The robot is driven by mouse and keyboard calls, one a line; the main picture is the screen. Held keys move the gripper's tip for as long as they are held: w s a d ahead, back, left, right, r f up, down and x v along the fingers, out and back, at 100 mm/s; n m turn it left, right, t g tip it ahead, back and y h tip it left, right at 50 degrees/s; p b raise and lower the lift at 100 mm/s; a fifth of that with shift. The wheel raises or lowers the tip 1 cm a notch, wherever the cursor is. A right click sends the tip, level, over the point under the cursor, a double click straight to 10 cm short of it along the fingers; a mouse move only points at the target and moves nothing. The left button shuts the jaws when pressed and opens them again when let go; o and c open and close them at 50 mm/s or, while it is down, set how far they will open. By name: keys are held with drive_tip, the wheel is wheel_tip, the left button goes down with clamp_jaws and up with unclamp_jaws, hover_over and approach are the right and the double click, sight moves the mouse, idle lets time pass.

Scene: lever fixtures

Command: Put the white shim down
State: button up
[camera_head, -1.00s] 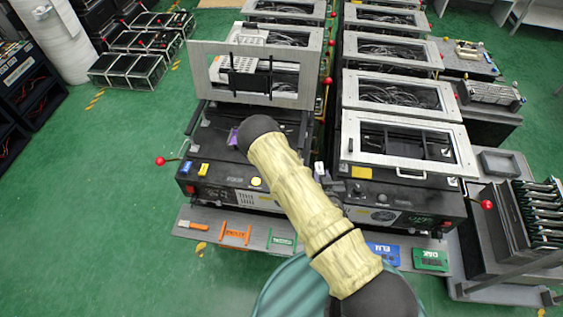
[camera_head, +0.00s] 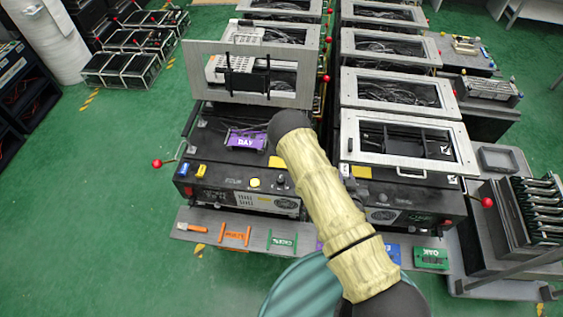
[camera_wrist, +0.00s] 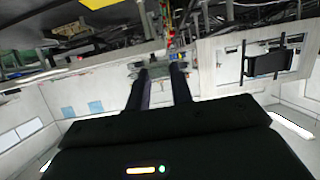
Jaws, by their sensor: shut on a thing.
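My gripper (camera_wrist: 159,72) shows in the wrist view as two dark fingers reaching up from the bottom, with a small gap between them. It is shut on the white shim, but the shim's outline is hard to make out at the fingertips there. In the head view my pale-sleeved arm covers most of the gripper.
The left front fixture (camera_head: 225,175) has its framed lid raised and a purple DAY block (camera_head: 246,140) inside. The right front fixture (camera_head: 400,208) has its frame lowered. Orange and green pieces lie on the grey front shelf (camera_head: 205,218). A red-knobbed lever (camera_head: 157,163) sticks out left.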

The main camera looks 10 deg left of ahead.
drive_tip(key=shift+f, duration=0.1)
drive_tip(key=a+f+n+g+y+b, duration=0.3)
drive_tip(key=a+f+n+y+b, duration=0.2)
drive_tip(key=b, duration=2.5)
wheel_tip(320, 180, down, 6)
drive_tip(key=n+y, duration=0.3)
drive_tip(key=y, duration=0.1)
drive_tip(key=shift+s+a+r+n+g+b, duration=0.15)
drive_tip(key=shift+s+a+n+g+b, duration=0.1)
drive_tip(key=shift+n+g+b, duration=0.05)
drive_tip(key=w+a+p, duration=0.1)
drive_tip(key=w+a, duration=0.4)
drive_tip(key=w, duration=0.1)
drive_tip(key=w+a, duration=0.6)
drive_tip(key=shift+w+a+p, duration=0.25)
drive_tip(key=shift+a+p, duration=0.05)
drive_tip(key=shift+p, duration=0.1)
